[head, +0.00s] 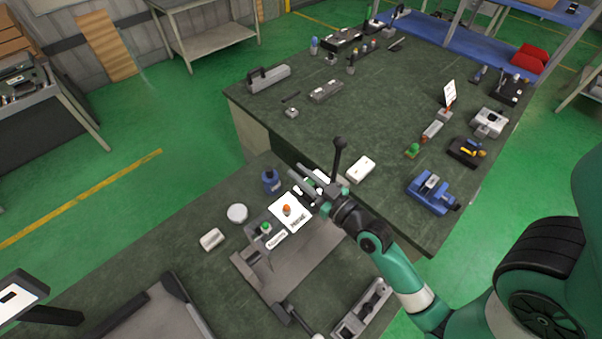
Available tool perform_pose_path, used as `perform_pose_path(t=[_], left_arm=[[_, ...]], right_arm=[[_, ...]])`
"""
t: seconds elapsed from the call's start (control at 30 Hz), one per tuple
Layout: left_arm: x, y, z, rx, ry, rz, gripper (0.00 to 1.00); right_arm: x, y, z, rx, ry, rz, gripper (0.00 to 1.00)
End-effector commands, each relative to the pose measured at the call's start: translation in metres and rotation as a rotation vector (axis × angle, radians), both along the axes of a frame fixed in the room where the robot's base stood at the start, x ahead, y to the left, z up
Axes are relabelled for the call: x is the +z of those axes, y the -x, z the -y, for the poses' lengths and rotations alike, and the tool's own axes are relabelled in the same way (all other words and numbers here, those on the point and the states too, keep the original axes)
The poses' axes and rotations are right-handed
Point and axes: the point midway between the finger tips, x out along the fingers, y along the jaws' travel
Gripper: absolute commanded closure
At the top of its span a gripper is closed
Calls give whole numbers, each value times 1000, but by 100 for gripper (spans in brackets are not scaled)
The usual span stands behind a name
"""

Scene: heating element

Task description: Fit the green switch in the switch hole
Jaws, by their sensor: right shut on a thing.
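A small green switch (265,227) sits on a grey block on the near bench, beside a white panel. The panel (295,221) carries an orange-red switch (287,209). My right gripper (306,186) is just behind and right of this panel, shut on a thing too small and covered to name. The switch hole cannot be made out at this size. My left gripper is not in view.
A blue container (270,180), a white round piece (237,213) and a pale block (212,239) stand left of the panel. A white box (361,169) and a blue vise (433,192) are on the far table (350,119), whose middle is mostly clear.

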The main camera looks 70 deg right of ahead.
Motion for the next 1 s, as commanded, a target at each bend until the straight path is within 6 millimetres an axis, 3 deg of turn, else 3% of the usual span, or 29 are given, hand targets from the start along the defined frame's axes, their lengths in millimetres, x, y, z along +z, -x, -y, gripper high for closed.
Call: perform_pose_path(t=[0.97,1.0], left_arm=[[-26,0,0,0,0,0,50],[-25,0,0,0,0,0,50]], right_arm=[[-26,0,0,0,0,0,100],[-26,0,0,0,0,0,77]])
